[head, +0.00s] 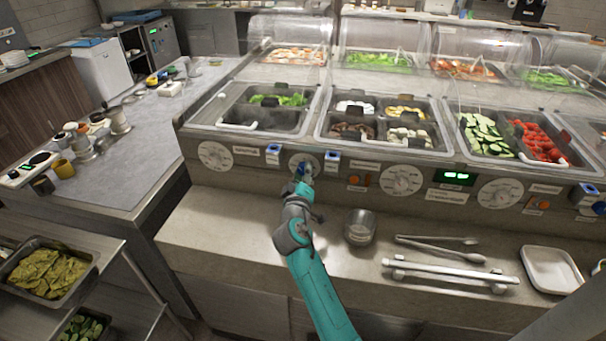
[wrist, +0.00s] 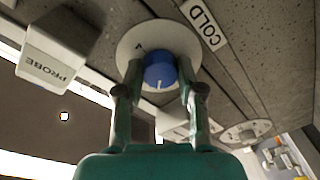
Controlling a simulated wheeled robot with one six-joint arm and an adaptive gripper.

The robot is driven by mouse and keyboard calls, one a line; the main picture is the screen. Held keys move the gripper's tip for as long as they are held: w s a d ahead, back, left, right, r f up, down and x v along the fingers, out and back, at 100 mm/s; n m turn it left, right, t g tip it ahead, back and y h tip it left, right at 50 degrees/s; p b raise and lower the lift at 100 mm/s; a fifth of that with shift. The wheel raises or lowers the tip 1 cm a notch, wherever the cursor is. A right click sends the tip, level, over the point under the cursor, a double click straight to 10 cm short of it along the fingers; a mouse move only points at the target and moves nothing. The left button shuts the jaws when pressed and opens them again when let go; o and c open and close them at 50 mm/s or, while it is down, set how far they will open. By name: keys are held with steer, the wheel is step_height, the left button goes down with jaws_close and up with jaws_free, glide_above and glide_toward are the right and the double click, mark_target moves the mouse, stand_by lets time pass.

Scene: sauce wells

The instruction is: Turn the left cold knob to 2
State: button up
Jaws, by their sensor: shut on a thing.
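The left cold knob is blue on a white round dial (head: 296,158) on the counter's front panel. In the wrist view the blue knob (wrist: 160,72) sits between the two fingers of my gripper (wrist: 160,80), which are shut on its sides. A pale pointer line shows on the knob's face, pointing to the lower part of the picture. A small dark mark shows on the dial plate (wrist: 140,38), too small to read surely. A COLD label (wrist: 203,23) is beside the dial. In the head view my gripper (head: 304,177) is at the panel and covers much of the knob.
A white PROBE box (wrist: 50,60) stands out from the panel near the knob. Large white dials (head: 401,181) and a green display (head: 457,177) are along the panel. A metal cup (head: 360,227), tongs (head: 440,240) and a white tray (head: 552,270) lie on the ledge below.

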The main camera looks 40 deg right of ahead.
steer(key=m, duration=0.4)
steer(key=shift+m+h, duration=0.3)
steer(key=shift+m, duration=1.4)
steer(key=o, duration=1.1)
steer(key=shift+o, duration=0.2)
steer(key=v, duration=1.2)
steer(key=shift+f, duration=0.15)
